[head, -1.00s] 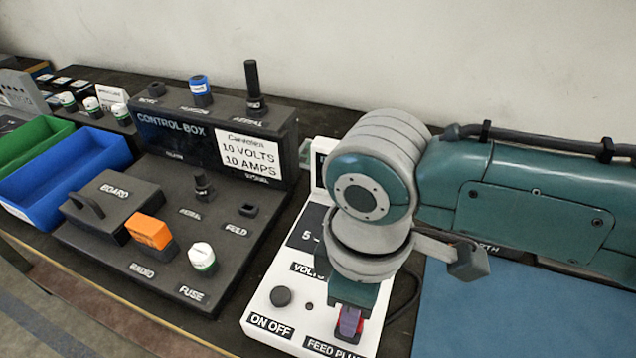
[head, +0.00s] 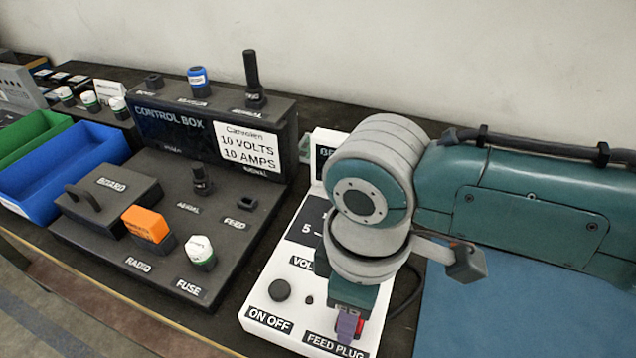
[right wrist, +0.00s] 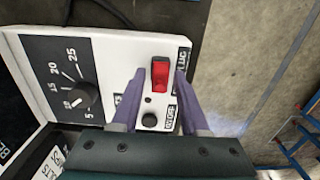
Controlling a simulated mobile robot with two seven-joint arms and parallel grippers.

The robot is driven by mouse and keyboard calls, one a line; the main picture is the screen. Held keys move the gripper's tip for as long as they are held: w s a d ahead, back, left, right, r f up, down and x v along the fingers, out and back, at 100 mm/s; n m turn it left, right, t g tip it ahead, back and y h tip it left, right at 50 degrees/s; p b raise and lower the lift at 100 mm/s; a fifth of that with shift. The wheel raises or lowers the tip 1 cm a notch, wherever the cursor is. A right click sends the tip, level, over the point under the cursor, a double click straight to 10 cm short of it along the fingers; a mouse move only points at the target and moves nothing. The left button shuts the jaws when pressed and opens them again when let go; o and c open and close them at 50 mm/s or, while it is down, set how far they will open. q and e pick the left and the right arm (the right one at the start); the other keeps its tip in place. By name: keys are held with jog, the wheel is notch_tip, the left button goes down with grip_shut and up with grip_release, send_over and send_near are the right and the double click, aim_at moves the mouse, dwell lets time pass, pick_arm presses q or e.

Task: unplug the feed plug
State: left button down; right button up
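In the head view only a bit of the red plug (head: 359,328) shows beside my purple fingers. My right gripper (right wrist: 160,72) is open, with one finger on each side of the plug and a visible gap on both sides. It also shows in the head view (head: 348,326), pointing down over the front of the panel. My left gripper is in neither view.
The white panel (head: 259,317) carries a dial (right wrist: 82,100) and an on/off button (head: 280,290). The black control box (head: 215,222) with several plugs stands to its left. Blue (head: 47,213) and green bins lie farther left. A blue mat (head: 470,315) lies at right.

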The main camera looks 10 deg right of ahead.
jog(key=shift+o, duration=0.8)
notch_tip(320, 180, up, 10)
jog(key=p, duration=0.2)
jog(key=s+a+m+t+y, duration=0.1)
jog(key=s+a+m+y, duration=0.2)
jog(key=s, duration=0.3)
jog(key=s+d+r+m+t+h, duration=0.1)
jog(key=s+d+m, duration=0.2)
jog(key=d, duration=0.3)
jog(key=s+d+r+m+t+h, duration=0.1)
jog(key=s+d+m+t+h, duration=0.15)
jog(key=d, duration=0.35)
notch_tip(320, 180, up, 35)
jog(key=p, duration=3.5)
jog(key=shift+s+d+m+g+y, duration=0.15)
jog(key=shift+s+m+g+y, duration=0.2)
jog(key=shift+g, duration=0.1)
